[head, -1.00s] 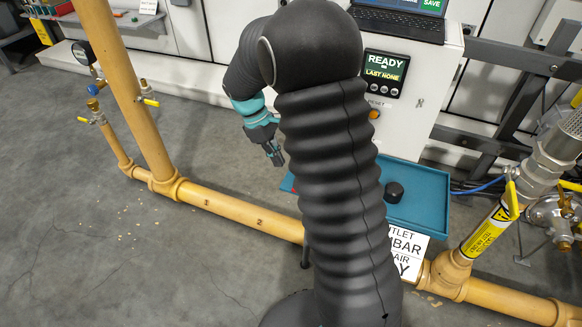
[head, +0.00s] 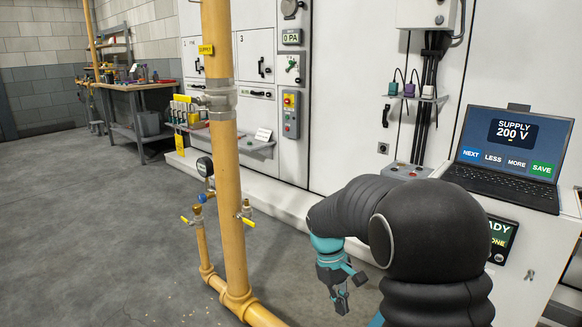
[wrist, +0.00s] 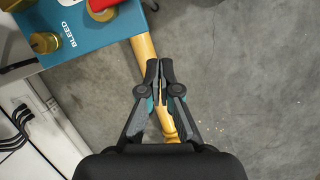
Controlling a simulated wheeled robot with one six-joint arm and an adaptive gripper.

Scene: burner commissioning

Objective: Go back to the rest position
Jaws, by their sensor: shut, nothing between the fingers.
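My gripper (head: 340,300) hangs from my dark arm at the lower middle of the head view, pointing down in front of the white cabinets. In the wrist view my gripper (wrist: 160,70) has its fingertips together with nothing between them. Below it are the grey floor and a yellow pipe (wrist: 144,48), apart from the fingers as far as I can tell.
A teal tray (wrist: 85,45) marked BLEED lies at the wrist view's upper left. A tall yellow pipe (head: 222,150) with a gauge (head: 204,166) stands left of my arm. A laptop (head: 510,150) is on the right. Open floor (head: 90,220) lies left.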

